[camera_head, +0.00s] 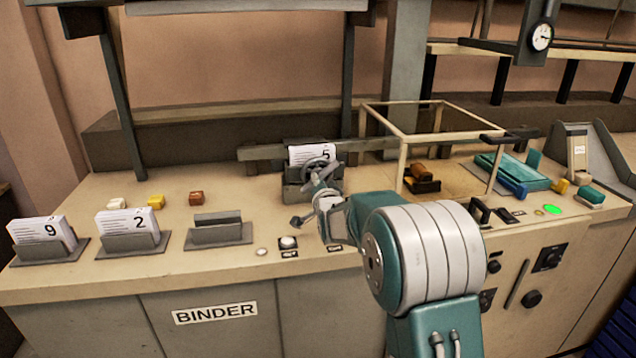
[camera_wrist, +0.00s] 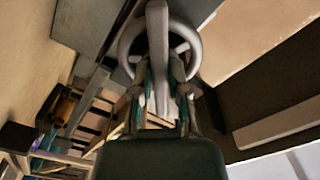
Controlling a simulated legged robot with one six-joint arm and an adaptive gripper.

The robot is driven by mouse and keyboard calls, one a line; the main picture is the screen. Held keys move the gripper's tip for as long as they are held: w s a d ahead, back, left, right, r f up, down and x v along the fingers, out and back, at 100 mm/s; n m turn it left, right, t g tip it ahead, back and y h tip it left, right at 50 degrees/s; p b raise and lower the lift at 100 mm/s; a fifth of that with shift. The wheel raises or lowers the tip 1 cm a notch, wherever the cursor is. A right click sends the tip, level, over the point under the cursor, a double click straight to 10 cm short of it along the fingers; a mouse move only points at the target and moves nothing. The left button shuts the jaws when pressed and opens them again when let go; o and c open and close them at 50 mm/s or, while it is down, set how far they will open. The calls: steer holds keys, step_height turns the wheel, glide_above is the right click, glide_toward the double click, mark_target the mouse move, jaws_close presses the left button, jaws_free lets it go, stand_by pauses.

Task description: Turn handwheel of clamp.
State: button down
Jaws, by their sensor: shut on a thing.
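The clamp (camera_head: 294,192) stands at the back middle of the bench and holds a stack of papers (camera_head: 302,151) marked 5. Its grey handwheel (camera_head: 331,164) faces me. In the wrist view the round rim of the handwheel (camera_wrist: 128,45) shows just beyond my fingers, with a pale bar crossing it. My gripper (camera_wrist: 163,72) is shut on the handwheel, its two fingers on either side of the pale bar. In the head view my gripper (camera_head: 322,190) meets the front of the clamp, and my arm hides part of the bench. The exact finger contact is hard to see.
Paper holders marked 9 (camera_head: 42,231) and 2 (camera_head: 128,221) and an empty holder (camera_head: 219,232) stand at left. A round button (camera_head: 288,242) lies left of my gripper. An open frame (camera_head: 405,138) with posts rises at right, near a teal tray (camera_head: 520,170).

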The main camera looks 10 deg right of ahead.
steer(key=shift+f, duration=0.4)
steer(key=c, duration=0.6)
jaws_free()
steer(key=shift+c, duration=0.2)
steer(key=shift+r, duration=0.2)
steer(key=shift+r, duration=0.1)
steer(key=s, duration=1.2)
